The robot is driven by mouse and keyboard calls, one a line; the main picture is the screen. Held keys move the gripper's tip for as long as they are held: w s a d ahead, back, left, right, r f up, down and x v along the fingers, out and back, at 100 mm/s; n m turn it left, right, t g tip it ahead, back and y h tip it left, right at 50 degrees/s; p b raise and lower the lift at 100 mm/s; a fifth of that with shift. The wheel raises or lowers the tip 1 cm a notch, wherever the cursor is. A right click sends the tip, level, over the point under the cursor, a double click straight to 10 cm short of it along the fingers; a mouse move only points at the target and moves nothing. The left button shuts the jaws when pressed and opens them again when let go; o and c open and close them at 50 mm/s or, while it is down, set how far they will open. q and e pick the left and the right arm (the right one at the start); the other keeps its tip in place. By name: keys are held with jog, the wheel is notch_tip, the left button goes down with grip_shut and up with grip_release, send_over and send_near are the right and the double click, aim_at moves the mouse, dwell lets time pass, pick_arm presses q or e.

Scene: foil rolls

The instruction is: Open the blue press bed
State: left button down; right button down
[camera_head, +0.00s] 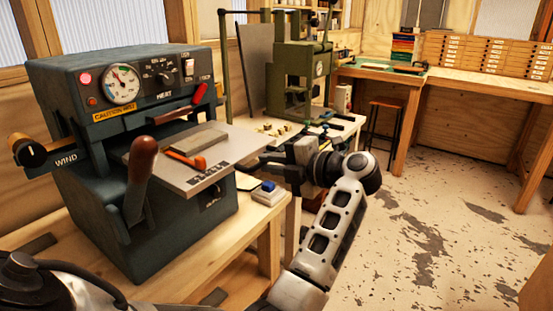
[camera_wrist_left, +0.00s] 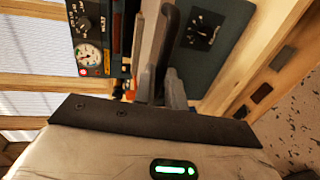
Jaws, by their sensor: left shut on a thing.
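The blue press (camera_head: 75,165) is a slate-blue machine with a gauge, knobs and a brown-handled lever, standing on a wooden bench at the left. Its bed (camera_head: 225,168) is a flat grey plate sticking out from the front, with a grey block (camera_head: 200,143) and an orange piece (camera_head: 188,160) on top.
A green press (camera_head: 298,85) stands on the bench behind, with small pieces around its base. A small blue-topped item (camera_head: 267,189) lies on the bench below the bed. A stool (camera_head: 385,125) and drawers (camera_head: 485,52) are farther back. The floor at right is clear.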

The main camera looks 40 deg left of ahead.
jog(key=shift+f, duration=0.1)
pick_arm(q)
jog(key=c, duration=1.5)
grip_release()
jog(key=shift+o, duration=0.2)
jog(key=shift+d, duration=0.1)
pick_arm(e)
jog(key=shift+s, duration=0.2)
jog(key=shift+f, duration=0.1)
